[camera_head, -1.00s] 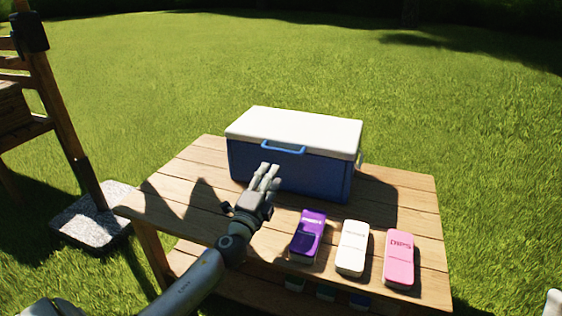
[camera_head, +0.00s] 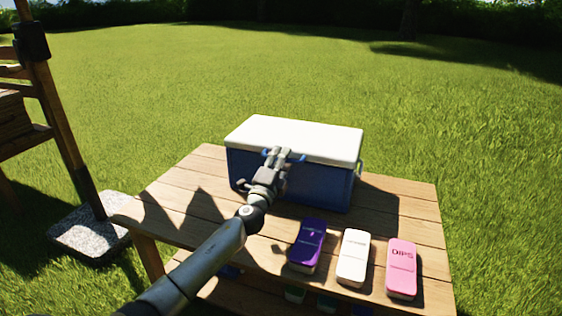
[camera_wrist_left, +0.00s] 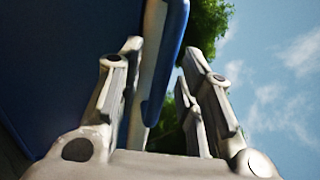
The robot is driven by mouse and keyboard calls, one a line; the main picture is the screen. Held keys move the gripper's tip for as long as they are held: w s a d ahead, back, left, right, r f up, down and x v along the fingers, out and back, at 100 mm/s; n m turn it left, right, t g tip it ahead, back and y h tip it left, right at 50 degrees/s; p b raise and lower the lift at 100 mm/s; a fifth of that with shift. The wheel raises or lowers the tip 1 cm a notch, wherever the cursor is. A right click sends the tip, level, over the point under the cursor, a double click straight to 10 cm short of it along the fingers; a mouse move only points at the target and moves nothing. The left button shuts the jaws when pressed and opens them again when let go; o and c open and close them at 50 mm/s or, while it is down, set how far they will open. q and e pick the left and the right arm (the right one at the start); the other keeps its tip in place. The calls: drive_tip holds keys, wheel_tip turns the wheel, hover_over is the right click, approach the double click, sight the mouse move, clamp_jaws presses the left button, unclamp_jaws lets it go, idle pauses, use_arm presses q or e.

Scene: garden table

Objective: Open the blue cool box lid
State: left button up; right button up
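The blue cool box (camera_head: 325,187) stands on the wooden table with its white lid (camera_head: 310,136) shut. A blue handle (camera_head: 299,158) sits at the front edge of the lid, partly hidden by my gripper. My left gripper (camera_head: 278,154) is at this handle, in front of the box. In the left wrist view, the fingers (camera_wrist_left: 163,52) stand apart, with the blue handle (camera_wrist_left: 174,45) reaching in between them. I see a gap beside the right finger; contact with the left finger is unclear. The box's dark blue front (camera_wrist_left: 60,65) fills the left. My right gripper is not in view.
Purple (camera_head: 307,245), white (camera_head: 353,257) and pink (camera_head: 401,268) packs lie on the table (camera_head: 190,196) in front of the box, right of my left arm. A wooden structure (camera_head: 60,130) stands at the left. The air above the lid is clear.

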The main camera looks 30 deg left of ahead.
use_arm(q)
clamp_jaws()
idle(0.3)
